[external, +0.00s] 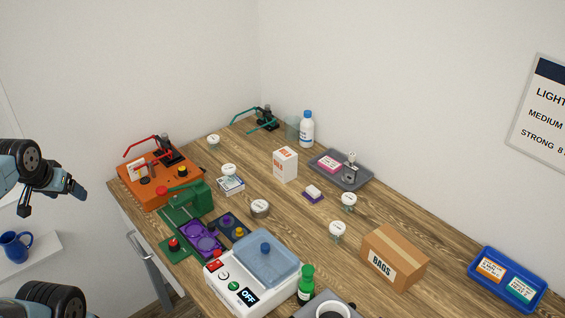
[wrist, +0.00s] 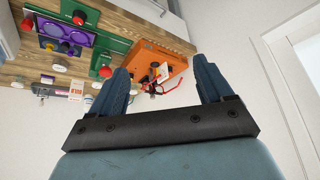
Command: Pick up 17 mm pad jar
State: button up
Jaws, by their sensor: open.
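Several small jars with white lids stand on the wooden table in the external view: a back-left jar (external: 213,140), a jar by a small box (external: 228,170), a right jar (external: 348,200) and a front jar (external: 338,231). Their lid markings are too small to read, so I cannot tell which is the 17 mm pad jar. My gripper (external: 78,191) is open and empty, in the air left of the table, well apart from the jars. In the wrist view my gripper (wrist: 163,68) has its two fingers spread, with small white-lidded jars (wrist: 59,66) far off at upper left.
An orange station (external: 150,185) and a green press (external: 190,205) stand at the table's left edge, nearest my gripper. A white device (external: 235,285), a cardboard box (external: 395,258), a grey tray (external: 355,181) and a white carton (external: 285,164) also stand on the table (external: 310,225).

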jog(key=w+d+f+n+t+h, duration=0.15)
jog(key=w+d+n, duration=0.35)
jog(key=w, duration=0.5)
jog(key=w+d+f+n+t, duration=0.15)
jog(key=w+d+n, duration=0.3)
jog(key=w, duration=0.55)
jog(key=w+d+f+n+t+h, duration=0.15)
jog(key=w+d+n, duration=0.3)
jog(key=w, duration=0.55)
jog(key=n+t+y, duration=0.1)
jog(key=n+t, duration=0.2)
jog(key=n, duration=1.6)
send_near(209, 139)
jog(key=shift+s+a+f, duration=0.15)
jog(key=shift+s+a, duration=0.05)
jog(key=shift+a, duration=0.2)
jog(key=shift+w+f+n+y, duration=0.3)
jog(key=shift+f+n, duration=0.25)
jog(key=shift+n, duration=0.15)
jog(key=shift+w+f, duration=0.2)
jog(key=shift+w, duration=0.15)
jog(key=x, duration=1.3)
jog(key=shift+w+r, duration=0.15)
jog(key=shift+w, duration=0.05)
